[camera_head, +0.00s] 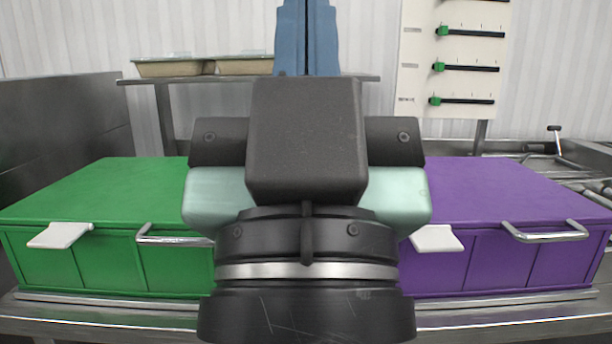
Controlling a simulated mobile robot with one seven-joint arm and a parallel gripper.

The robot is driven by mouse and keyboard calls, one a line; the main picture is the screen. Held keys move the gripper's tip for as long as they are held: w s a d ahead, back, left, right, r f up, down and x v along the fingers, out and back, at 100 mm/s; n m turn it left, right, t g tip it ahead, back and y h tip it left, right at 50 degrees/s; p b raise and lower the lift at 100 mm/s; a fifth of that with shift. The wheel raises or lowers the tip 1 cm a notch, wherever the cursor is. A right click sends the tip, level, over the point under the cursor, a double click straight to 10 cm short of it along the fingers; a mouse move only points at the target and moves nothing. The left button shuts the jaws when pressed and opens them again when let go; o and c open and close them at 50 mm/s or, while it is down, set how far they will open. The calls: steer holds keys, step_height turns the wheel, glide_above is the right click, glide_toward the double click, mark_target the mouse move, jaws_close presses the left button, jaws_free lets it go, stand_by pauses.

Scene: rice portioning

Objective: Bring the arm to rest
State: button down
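My gripper (307,150) is seen from behind in the middle of the head view, as a dark block with pale mint parts at its sides. I cannot make out its fingertips, so I cannot tell whether it is open or shut, or whether it holds anything. My arm's dark wrist with a silver ring is below it. A tall blue thing (307,35) shows just above the dark block and runs out of the top of the picture. I cannot tell whether it touches my gripper or stands behind it.
A green box (100,190) with a metal handle and white tab stands left, a similar purple box (510,190) right, both on a metal table (500,325). Pale trays (170,68) rest on a shelf behind. A board (455,55) with green sliders hangs at the back right.

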step_height(320, 180, up, 28)
steer(key=p, duration=2.5)
steer(key=shift+f, duration=0.2)
